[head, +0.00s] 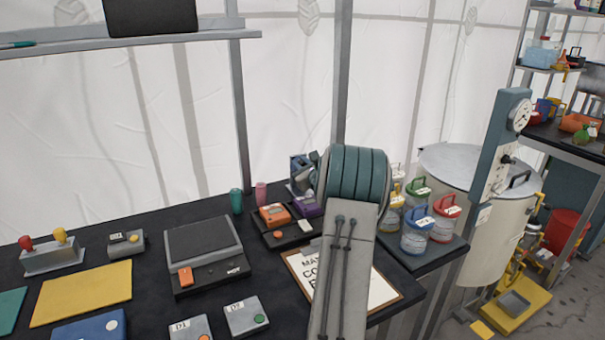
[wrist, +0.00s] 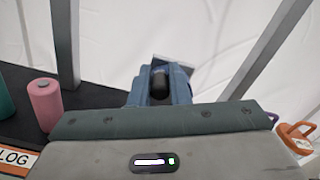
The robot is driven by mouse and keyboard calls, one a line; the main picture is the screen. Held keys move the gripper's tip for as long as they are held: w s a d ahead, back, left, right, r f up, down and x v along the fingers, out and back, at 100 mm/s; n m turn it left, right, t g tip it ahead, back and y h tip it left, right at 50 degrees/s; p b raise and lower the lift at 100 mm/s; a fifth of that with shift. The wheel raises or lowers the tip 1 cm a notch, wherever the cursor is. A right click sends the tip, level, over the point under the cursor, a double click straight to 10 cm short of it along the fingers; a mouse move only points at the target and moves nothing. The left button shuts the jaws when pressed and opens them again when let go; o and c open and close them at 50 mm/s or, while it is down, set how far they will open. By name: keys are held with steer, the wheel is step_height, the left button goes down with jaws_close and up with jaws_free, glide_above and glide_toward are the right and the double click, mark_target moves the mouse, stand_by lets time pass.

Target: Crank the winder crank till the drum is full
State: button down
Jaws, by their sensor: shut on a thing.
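My gripper (wrist: 160,84) shows beyond my wrist housing in the wrist view, its blue fingers closed on a black rounded knob (wrist: 160,90), which looks like the handle of the winder crank. A grey plate-like edge (wrist: 174,62) shows just behind the fingers. In the head view my arm and its wide teal wrist cover most of this spot, and only some blue-grey parts show at the left of the wrist. The drum and how much is wound on it are hidden in both views.
A teal cylinder (head: 236,201) and a pink cylinder (head: 261,194) stand left of my wrist. An orange device (head: 273,215) and a purple one (head: 306,205) are close by. Lidded jars (head: 418,226) stand right of my arm. A tent pole (head: 240,110) rises behind the bench.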

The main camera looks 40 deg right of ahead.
steer(key=shift+a+f+n+b, duration=0.1)
steer(key=shift+a+n+b, duration=0.05)
steer(key=shift+n+b, duration=0.45)
steer(key=c, duration=1.4)
jaws_free()
steer(key=shift+o, duration=0.2)
steer(key=b+v, duration=0.2)
steer(key=v, duration=1.1)
steer(key=shift+s+a, duration=0.15)
steer(key=shift+s, duration=0.25)
steer(key=shift+a, duration=0.1)
